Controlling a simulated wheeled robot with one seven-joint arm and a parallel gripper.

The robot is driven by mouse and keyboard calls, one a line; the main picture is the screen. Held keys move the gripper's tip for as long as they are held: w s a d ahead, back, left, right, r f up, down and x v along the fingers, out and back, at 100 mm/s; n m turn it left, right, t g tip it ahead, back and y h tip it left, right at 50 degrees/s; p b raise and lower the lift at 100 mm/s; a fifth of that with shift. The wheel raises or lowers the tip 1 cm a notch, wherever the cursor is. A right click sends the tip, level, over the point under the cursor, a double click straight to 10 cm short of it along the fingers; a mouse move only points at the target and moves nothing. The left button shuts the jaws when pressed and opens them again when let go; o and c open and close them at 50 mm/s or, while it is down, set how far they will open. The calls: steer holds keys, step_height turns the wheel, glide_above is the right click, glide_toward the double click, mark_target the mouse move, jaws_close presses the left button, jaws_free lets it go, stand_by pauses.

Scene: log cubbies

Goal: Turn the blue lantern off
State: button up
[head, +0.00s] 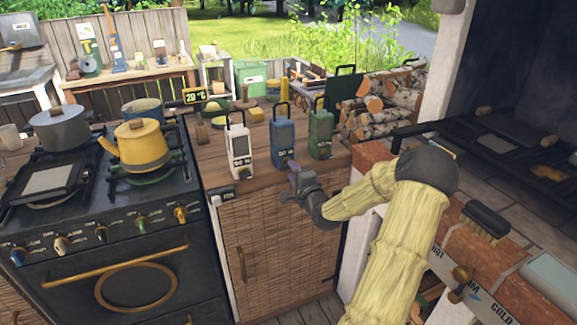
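The blue lantern (283,138) stands upright on the wooden counter, between a white one (239,148) and a green one (320,130). It has a dark loop handle on top and a small dark label low on its front. My gripper (293,168) is in front of the blue lantern's lower right side, near the counter's front edge. I cannot tell whether it touches the lantern, or whether its fingers are open or shut. The gripper partly hides the lantern's base. I cannot make out whether the lantern is lit.
A stove (110,220) with a yellow kettle (141,144) stands at the left. Stacked logs (385,105) lie behind at the right. A brush (485,220) rests on the brick ledge at the right.

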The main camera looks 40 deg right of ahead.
steer(key=shift+p+v, duration=0.4)
steer(key=shift+v, duration=1.95)
steer(key=p+v, duration=1)
steer(key=v, duration=0.7)
steer(key=shift+s+p, duration=0.2)
steer(key=shift+p, duration=0.1)
steer(key=shift+w+a, duration=0.1)
steer(key=shift+a, duration=0.1)
